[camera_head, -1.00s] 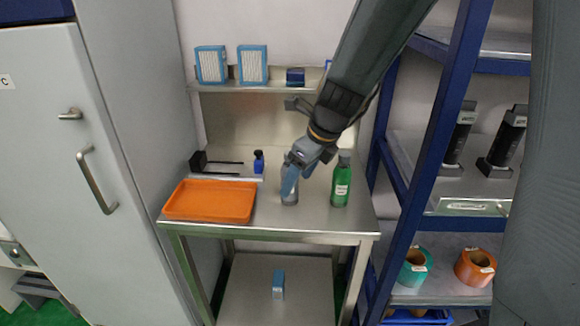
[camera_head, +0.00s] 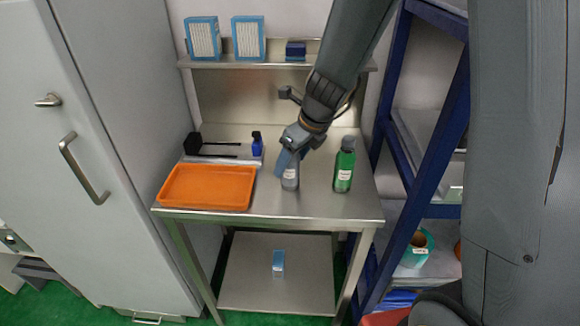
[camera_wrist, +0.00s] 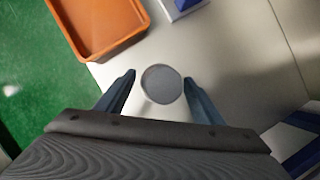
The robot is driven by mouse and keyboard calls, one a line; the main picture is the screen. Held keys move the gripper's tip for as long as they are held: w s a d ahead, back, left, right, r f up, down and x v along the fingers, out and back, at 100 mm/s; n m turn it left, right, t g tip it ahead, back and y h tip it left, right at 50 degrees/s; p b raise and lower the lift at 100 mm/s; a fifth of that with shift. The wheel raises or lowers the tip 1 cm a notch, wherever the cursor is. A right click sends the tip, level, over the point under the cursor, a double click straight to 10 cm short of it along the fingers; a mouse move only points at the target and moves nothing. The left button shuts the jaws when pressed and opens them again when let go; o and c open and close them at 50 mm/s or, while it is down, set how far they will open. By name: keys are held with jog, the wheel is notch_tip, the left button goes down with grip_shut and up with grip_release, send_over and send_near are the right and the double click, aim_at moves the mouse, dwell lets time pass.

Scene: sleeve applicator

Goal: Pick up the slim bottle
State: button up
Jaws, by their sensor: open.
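A slim grey bottle (camera_head: 290,179) with a pale label stands upright on the steel table, left of a green bottle (camera_head: 344,165). My gripper (camera_head: 290,160) is above and around its upper part, hiding most of the bottle's top in the head view. In the wrist view the bottle's round grey top (camera_wrist: 162,84) lies between the two blue fingers of my gripper (camera_wrist: 160,88). The fingers are open, with a gap showing on each side of the top.
An orange tray (camera_head: 207,204) lies on the table's left. Behind it are a small blue bottle (camera_head: 257,144) and a dark fixture (camera_head: 193,143). Boxes (camera_head: 203,38) stand on the upper shelf. A blue rack (camera_head: 425,150) stands at the right.

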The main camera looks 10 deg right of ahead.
jog(key=shift+w+a+f, duration=0.1)
jog(key=shift+a+f, duration=0.1)
jog(key=shift+f, duration=0.3)
jog(key=c, duration=1.3)
jog(key=shift+c, duration=0.2)
jog(key=shift+r, duration=0.15)
